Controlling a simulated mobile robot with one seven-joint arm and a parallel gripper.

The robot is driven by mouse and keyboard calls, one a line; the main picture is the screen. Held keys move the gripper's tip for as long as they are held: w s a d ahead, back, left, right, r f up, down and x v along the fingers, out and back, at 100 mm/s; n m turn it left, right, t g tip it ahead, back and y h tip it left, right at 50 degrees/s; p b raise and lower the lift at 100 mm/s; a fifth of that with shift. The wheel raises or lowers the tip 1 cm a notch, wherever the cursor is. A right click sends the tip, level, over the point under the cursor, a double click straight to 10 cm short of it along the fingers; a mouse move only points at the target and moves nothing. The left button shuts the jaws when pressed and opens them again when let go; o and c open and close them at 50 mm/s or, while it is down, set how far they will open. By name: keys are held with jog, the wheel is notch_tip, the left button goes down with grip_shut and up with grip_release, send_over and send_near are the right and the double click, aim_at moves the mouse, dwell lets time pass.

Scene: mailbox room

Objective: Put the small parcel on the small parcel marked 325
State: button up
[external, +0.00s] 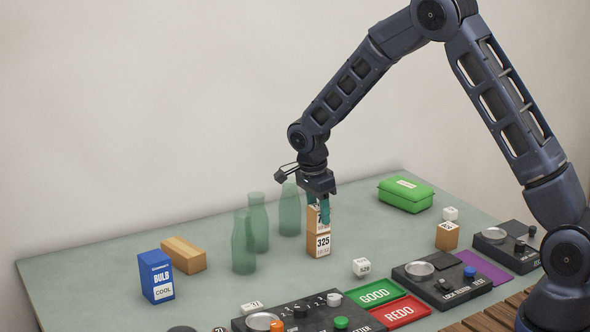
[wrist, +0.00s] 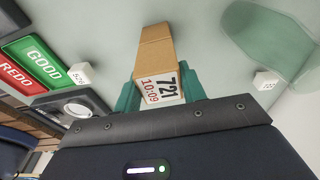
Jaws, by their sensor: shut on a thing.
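My gripper (external: 319,209) is shut on a small brown parcel. The held parcel (external: 313,217) shows a white label reading 721 and 10:09 in the wrist view (wrist: 159,89), between my teal fingers. The small parcel marked 325 (external: 319,244) stands upright on the table directly below it in the external view. The held parcel's lower end is at the top of the 325 parcel; I cannot tell whether they touch. The 325 parcel cannot be made out clearly in the wrist view.
Several translucent green bottles (external: 244,243) stand just left. A blue bulb box (external: 156,277) and a wooden block (external: 184,254) are farther left. GOOD (external: 374,294) and REDO (external: 399,312) trays and dark devices lie in front. A green box (external: 405,194) and another parcel (external: 447,237) are right.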

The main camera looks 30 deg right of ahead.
aim_at(313, 208)
jog(key=shift+f, duration=0.15)
jog(key=o, duration=1)
notch_tip(313, 208, up, 12)
jog(key=a, duration=0.1)
jog(key=shift+a, duration=0.35)
